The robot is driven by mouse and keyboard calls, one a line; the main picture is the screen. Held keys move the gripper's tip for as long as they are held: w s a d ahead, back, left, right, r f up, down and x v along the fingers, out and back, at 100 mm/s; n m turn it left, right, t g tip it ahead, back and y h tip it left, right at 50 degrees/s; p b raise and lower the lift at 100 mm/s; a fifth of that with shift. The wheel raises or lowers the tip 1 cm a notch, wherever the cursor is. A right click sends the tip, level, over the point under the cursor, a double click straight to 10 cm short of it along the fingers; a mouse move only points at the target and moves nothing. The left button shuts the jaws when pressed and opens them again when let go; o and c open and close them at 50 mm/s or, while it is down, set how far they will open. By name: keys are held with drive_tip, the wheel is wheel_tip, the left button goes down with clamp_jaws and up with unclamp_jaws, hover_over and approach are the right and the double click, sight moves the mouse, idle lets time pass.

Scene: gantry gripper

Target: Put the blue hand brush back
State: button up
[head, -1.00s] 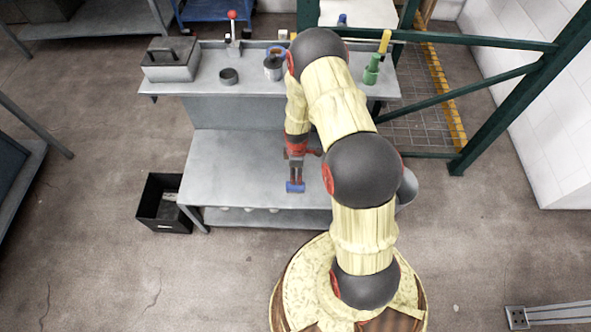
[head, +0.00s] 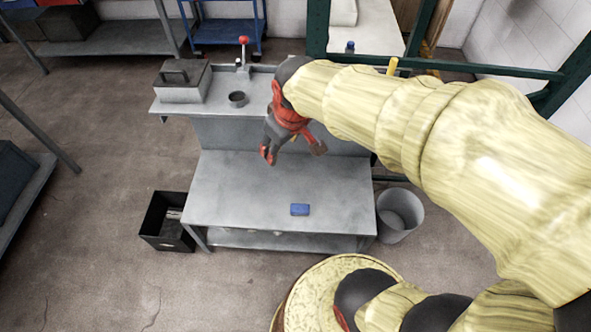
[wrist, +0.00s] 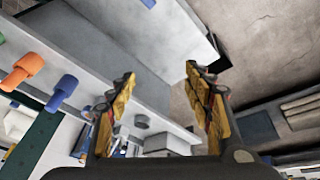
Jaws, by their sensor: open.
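The blue hand brush, seen as a small blue block (head: 300,209), lies on the lower bench top (head: 230,190) near its front edge; I cannot make out its bristles. A blue piece at the top edge of the wrist view (wrist: 149,3) looks like the same thing, cut off by the frame. My gripper (head: 293,152) is open and empty, raised above the bench and behind the brush, apart from it. Its two spread fingers also show in the wrist view (wrist: 158,76) with nothing between them.
The raised back shelf carries a grey metal box (head: 181,80), a dark ring (head: 237,99) and a red-knobbed lever (head: 244,55). My arm hides the shelf's right part. A black bin (head: 165,222) and a grey bucket (head: 400,215) flank the bench. Orange (wrist: 22,72) and blue (wrist: 63,92) cylinders show in the wrist view.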

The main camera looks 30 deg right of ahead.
drive_tip(key=s+a+r+m, duration=0.1)
drive_tip(key=s+r, duration=0.2)
drive_tip(key=s, duration=0.3)
drive_tip(key=s+a+r+m+t, duration=0.1)
drive_tip(key=s+a+r+m, duration=0.1)
drive_tip(key=s, duration=0.4)
drive_tip(key=shift+r, duration=0.4)
idle(0.3)
